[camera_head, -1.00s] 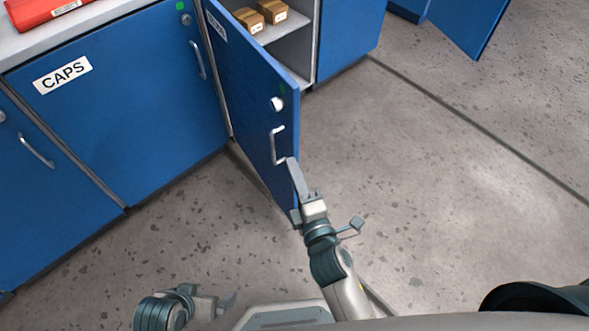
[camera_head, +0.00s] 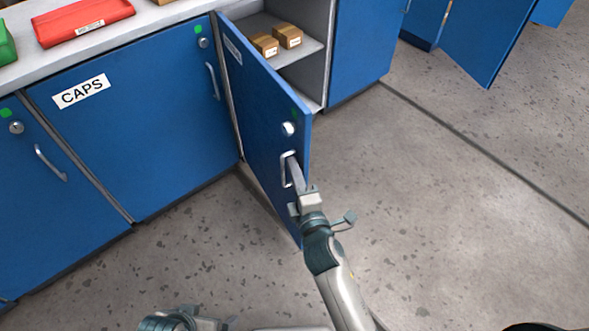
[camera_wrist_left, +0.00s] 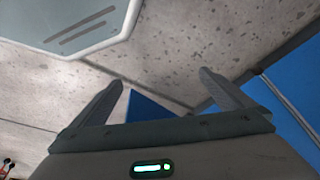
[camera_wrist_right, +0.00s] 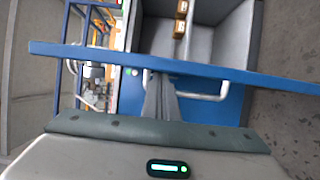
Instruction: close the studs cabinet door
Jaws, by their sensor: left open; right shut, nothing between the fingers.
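The open blue cabinet door (camera_head: 262,105) stands swung out from its cabinet, with a lock and a silver handle (camera_head: 284,168) on its face. Its small label is too oblique to read. In the right wrist view the door (camera_wrist_right: 95,54) crosses the picture, with the handle (camera_wrist_right: 205,97) below it. My right gripper (camera_head: 291,160) is shut and empty, its fingertips at the handle, overlapping it; contact is unclear. In the right wrist view its fingers (camera_wrist_right: 160,78) point at the door. My left gripper (camera_wrist_left: 162,79) is open and empty, low at the bottom left of the head view (camera_head: 228,322).
The open cabinet (camera_head: 310,75) holds small brown boxes (camera_head: 287,36) on a shelf. Another blue door (camera_head: 485,40) stands open at the far right.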

